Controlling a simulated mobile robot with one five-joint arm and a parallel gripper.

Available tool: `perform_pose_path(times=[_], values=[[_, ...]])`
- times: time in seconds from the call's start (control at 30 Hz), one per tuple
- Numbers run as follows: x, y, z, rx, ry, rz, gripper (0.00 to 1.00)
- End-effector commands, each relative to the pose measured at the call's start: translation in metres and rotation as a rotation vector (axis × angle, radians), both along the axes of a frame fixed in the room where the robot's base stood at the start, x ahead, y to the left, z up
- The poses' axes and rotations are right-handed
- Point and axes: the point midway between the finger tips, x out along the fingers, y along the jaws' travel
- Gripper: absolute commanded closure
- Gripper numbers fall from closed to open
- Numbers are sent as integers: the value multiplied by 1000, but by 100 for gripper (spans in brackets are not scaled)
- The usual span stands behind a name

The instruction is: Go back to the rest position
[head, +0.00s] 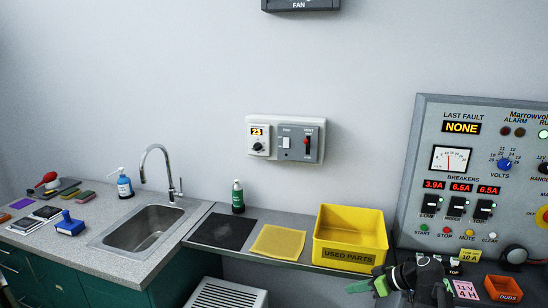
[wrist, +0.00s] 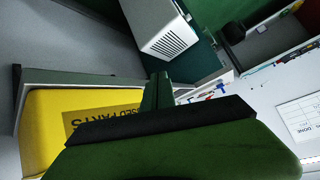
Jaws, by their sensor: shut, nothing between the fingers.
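My gripper (head: 362,286) is at the lower right of the head view, its green fingers pointing left, just below the front of the yellow bin. The fingers are shut with nothing between them. In the wrist view the gripper (wrist: 156,104) fills the lower middle as green fingers with a dark pad. The yellow bin (head: 349,222), labelled "USED PARTS", stands upright on the counter beyond my gripper. It also shows tilted at the left of the wrist view (wrist: 45,115). My arm's dark links hide part of the bench at the lower right.
A control panel (head: 462,150) stands at the right. An orange "DUDS" tray (head: 503,289) and small labelled blocks (head: 467,289) lie near my arm. A yellow cloth (head: 278,242), a black mat (head: 222,232) and a sink (head: 143,229) are leftward. A white vented box (head: 229,292) is below the counter.

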Motion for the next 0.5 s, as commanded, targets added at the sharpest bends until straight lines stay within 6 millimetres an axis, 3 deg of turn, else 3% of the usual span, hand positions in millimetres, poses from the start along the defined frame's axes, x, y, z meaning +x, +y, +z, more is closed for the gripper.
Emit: perform_pose_path(times=[0.03,0.1,0.23,0.3,0.4,0.5], values=[[-3,45,-10,-33,55,58,100],[-10,90,-25,-89,138,101,100],[-30,147,-48,-202,286,120,100],[-42,168,-59,-274,363,99,100],[-61,182,-74,-398,478,-2,100],[-73,159,-83,-496,577,-192,100]])
